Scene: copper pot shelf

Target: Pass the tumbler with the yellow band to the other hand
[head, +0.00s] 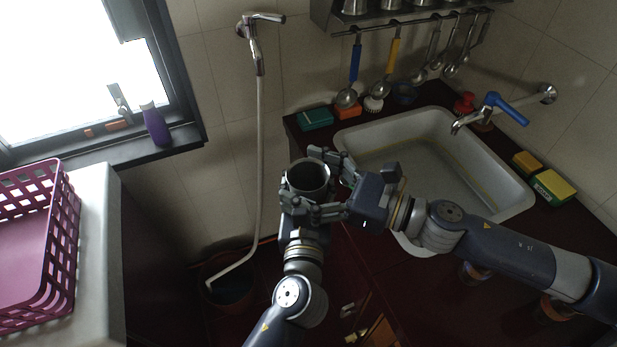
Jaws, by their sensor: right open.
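The tumbler (308,174) is a dark grey cup, upright with its round mouth facing up, in the middle of the head view. It is held in the air in front of the counter. A yellow band does not show from here. My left gripper (299,208) comes from below and is shut on the tumbler's lower near side; its fingertips are partly hidden. My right gripper (322,182) comes from the right and is open, with one finger beyond the tumbler and the other on its near side. I cannot tell whether these fingers touch it.
A white sink (505,190) in a dark red counter (400,290) lies right, with a blue-handled tap (497,107) and sponges (553,187). Ladles hang from a rack (400,22). A magenta basket (70,240) stands left. A white hose (260,140) hangs behind the grippers.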

